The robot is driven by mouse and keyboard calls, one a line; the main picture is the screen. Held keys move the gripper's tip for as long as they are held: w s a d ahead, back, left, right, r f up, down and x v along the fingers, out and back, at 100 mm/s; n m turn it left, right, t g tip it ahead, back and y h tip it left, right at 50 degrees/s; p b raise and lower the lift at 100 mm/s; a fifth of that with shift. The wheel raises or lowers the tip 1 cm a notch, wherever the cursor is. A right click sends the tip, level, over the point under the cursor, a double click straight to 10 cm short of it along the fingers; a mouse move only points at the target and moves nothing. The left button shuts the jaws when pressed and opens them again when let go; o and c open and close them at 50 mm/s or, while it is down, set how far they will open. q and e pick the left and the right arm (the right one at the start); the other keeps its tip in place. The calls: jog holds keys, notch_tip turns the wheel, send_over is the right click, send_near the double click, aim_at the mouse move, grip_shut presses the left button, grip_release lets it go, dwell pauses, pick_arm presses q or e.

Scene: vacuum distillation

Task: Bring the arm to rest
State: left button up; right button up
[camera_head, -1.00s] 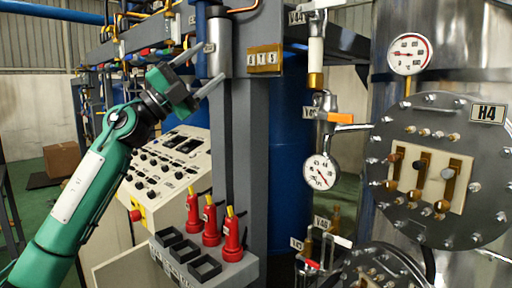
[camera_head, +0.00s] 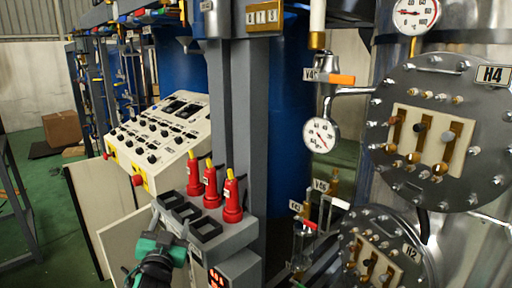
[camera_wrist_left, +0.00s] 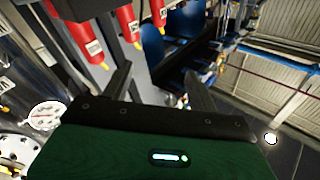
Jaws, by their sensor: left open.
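My left gripper (camera_head: 171,216) is low in the head view, in front of the left end of the grey holder box (camera_head: 225,238). Its two fingers are apart with nothing between them. I cannot tell whether it touches the box. In the left wrist view the spread fingers (camera_wrist_left: 158,85) of the same gripper also show empty. My right gripper is in neither view.
Several red handles with yellow tips (camera_head: 211,186) stand in the holder box beside a grey post (camera_head: 243,130). A sloped control panel (camera_head: 160,140) is behind to the left. Gauges, valves and the round H4 flange (camera_head: 440,85) fill the right. Green floor (camera_head: 50,185) is open at the left.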

pick_arm(q)
jog(key=s+a+f+n+g+y, duration=0.1)
jog(key=s+f+g, duration=0.2)
jog(key=s+f, duration=0.3)
jog(key=s+a+f+g, duration=0.1)
jog(key=s+f+g, duration=0.15)
jog(key=f, duration=0.55)
jog(key=s+f+g+h, duration=0.1)
jog(key=s+f+g, duration=0.55)
jog(key=s, duration=0.85)
jog(key=s+f+g+h, duration=0.1)
jog(key=s+f+g, duration=0.3)
jog(key=s+f, duration=0.75)
jog(key=s+f+g, duration=0.1)
jog(key=s+f, duration=0.1)
jog(key=f, duration=1.3)
jog(key=s+f, duration=0.2)
jog(key=f, duration=1.3)
jog(key=s+a+f+g, duration=0.1)
jog(key=s+a+f, duration=0.1)
jog(key=s+f, duration=1.6)
jog(key=shift+s+a+g, duration=0.25)
jog(key=shift+s+g, duration=0.05)
jog(key=shift+s, duration=0.15)
